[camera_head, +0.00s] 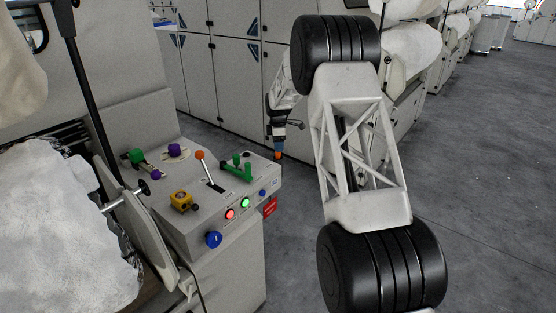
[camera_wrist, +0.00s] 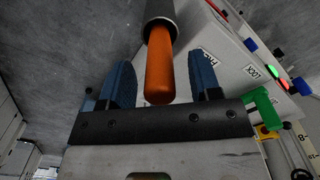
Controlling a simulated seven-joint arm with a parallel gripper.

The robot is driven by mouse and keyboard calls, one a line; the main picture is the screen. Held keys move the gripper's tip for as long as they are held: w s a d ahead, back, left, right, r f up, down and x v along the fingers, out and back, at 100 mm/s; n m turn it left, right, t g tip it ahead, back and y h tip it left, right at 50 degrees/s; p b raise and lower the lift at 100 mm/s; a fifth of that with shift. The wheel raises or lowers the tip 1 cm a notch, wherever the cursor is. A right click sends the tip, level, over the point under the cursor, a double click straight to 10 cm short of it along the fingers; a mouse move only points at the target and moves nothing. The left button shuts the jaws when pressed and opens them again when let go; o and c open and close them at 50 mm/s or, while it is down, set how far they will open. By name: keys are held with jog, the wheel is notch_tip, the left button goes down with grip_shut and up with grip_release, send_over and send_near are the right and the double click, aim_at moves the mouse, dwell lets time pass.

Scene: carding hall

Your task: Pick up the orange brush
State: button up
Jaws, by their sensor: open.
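The orange brush (camera_wrist: 159,72) shows in the wrist view as an orange cylinder with a dark grey sleeve (camera_wrist: 160,14) at its far end. It lies between the two blue fingers of my gripper (camera_wrist: 162,80), with a visible gap on each side. My gripper is open. In the head view a small orange part (camera_head: 278,155) shows at the far right edge of the control box, just below the end of my arm. Most of the brush is hidden or too small to make out there.
The grey control box (camera_head: 228,216) carries a lever with an orange ball (camera_head: 200,155), a green handle (camera_head: 236,170), a yellow block (camera_head: 181,201), lit buttons and a blue knob (camera_head: 214,239). Grey cabinets (camera_head: 228,60) stand behind. The floor at right is clear.

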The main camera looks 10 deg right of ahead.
jog(key=shift+f, duration=0.45)
jog(key=c, duration=1)
jog(key=shift+r, duration=0.1)
jog(key=shift+c, duration=0.2)
notch_tip(320, 180, up, 18)
dwell(0.3)
jog(key=shift+a, duration=0.1)
dwell(0.6)
